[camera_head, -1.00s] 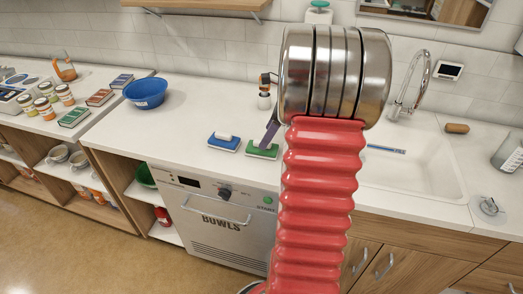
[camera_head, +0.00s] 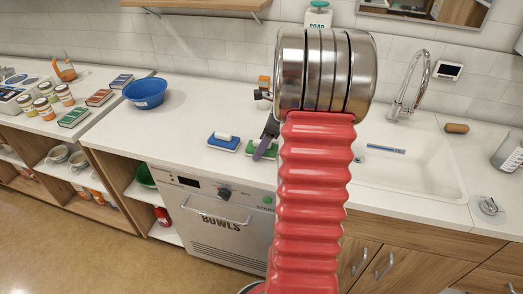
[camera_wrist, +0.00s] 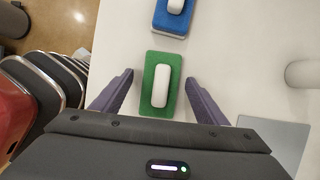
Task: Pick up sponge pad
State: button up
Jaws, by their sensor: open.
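A green pad with a white handle (camera_wrist: 161,84) lies on the white counter, with my gripper (camera_wrist: 159,77) over it. The gripper is open, with one purple finger on each side of the pad and a visible gap to each. In the head view the green pad (camera_head: 249,149) is partly hidden by a purple finger and my red arm. A blue pad with a white handle (camera_head: 223,142) lies just left of it; it also shows at the top of the wrist view (camera_wrist: 172,20). I cannot tell how high the fingertips are above the counter.
A blue bowl (camera_head: 146,93) stands on the counter to the left. A soap bottle (camera_head: 318,16) is behind my arm. The sink (camera_head: 420,178) is to the right. The counter between the bowl and the pads is clear.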

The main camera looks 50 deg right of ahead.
dwell(0.4)
jog(key=c, duration=1.1)
